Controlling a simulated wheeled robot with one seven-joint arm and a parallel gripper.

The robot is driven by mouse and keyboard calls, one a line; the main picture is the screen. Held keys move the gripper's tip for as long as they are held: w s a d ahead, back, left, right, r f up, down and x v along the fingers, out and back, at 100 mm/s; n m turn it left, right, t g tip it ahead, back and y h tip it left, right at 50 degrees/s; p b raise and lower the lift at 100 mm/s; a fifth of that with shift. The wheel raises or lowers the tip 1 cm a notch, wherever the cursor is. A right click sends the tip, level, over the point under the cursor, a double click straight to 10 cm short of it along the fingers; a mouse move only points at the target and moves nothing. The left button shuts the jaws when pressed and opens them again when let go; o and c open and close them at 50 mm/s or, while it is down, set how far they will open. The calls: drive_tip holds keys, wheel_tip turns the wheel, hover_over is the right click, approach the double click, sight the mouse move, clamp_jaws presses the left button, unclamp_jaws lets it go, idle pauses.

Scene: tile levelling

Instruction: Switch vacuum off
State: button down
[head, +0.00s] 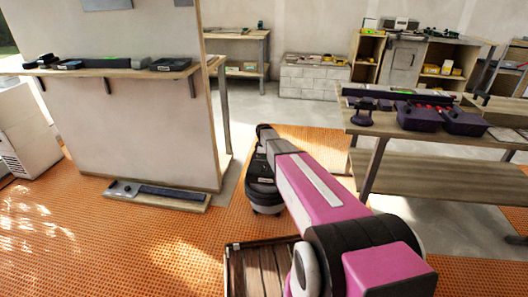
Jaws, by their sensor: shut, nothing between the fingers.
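I cannot pick out the vacuum or its switch for certain. A small dark tool with a round base (369,116) stands on the right workbench (385,126), but it is too small to tell whether it is the vacuum. My pink and black arm reaches from the bottom right up to a dark joint near the middle. My gripper does not show in the head view.
Dark purple bins (465,121) stand on the right workbench. A partition wall (120,125) with a shelf (130,72) stands left, a low tray (155,195) at its foot. A brown slatted piece (262,268) lies below my arm. Orange textured floor (90,250) is open at left.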

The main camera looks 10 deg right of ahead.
sight(264, 168)
drive_tip(key=shift+w+d+f, duration=0.1)
drive_tip(key=shift+w+f, duration=0.1)
drive_tip(key=shift+f, duration=1.35)
drive_tip(key=shift+w+f, duration=0.15)
drive_tip(key=shift+f, duration=1.35)
drive_tip(key=shift+w+f, duration=0.1)
drive_tip(key=shift+f, duration=0.1)
drive_tip(key=shift+s+a+r, duration=0.2)
drive_tip(key=shift+s, duration=0.6)
drive_tip(key=shift+r, duration=0.1)
